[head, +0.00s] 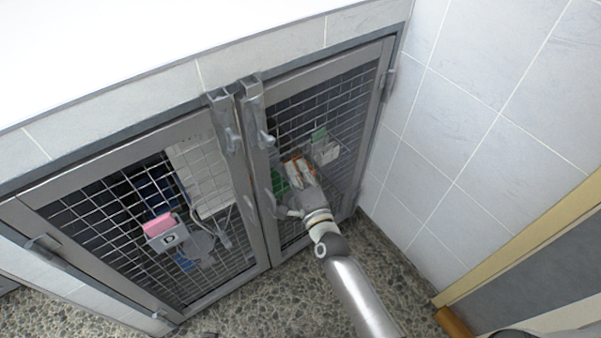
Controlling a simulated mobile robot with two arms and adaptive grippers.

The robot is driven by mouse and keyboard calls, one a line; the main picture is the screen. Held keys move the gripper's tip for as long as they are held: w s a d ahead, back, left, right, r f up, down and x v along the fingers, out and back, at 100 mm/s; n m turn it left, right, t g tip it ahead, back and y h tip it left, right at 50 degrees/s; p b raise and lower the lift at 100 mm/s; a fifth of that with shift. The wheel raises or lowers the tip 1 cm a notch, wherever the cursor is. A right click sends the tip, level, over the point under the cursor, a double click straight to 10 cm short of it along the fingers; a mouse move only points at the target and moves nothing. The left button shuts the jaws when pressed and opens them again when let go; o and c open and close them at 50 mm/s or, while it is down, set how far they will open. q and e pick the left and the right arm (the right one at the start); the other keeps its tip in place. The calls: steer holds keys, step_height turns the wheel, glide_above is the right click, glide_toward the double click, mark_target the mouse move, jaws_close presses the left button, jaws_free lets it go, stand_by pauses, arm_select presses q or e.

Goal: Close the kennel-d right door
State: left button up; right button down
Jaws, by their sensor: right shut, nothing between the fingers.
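The kennel-d right door (345,68) is a grey metal frame with wire mesh, hinged at its right side by the tiled wall. It looks shut or nearly shut beside the left door (125,143); I cannot tell whether a small gap is left. My right gripper (297,170) is shut and in front of the right door's mesh, near its middle. I cannot tell whether it touches the mesh. The left door carries a holder marked D (167,238). My left gripper is not in view.
Latch hardware (262,125) sits at the top where the doors meet. Behind the mesh are a green item and other things, partly hidden. A tiled wall (480,110) stands close on the right, with a wooden-edged panel (530,235) at lower right. The pebbled floor (265,300) in front is clear.

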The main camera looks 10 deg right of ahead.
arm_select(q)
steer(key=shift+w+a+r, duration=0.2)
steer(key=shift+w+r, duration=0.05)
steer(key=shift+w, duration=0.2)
arm_select(e)
steer(key=shift+w+a+r, duration=0.15)
steer(key=shift+w+a, duration=0.15)
steer(key=shift+w, duration=0.25)
steer(key=shift+r, duration=0.1)
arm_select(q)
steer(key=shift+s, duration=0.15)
arm_select(e)
steer(key=shift+a, duration=0.15)
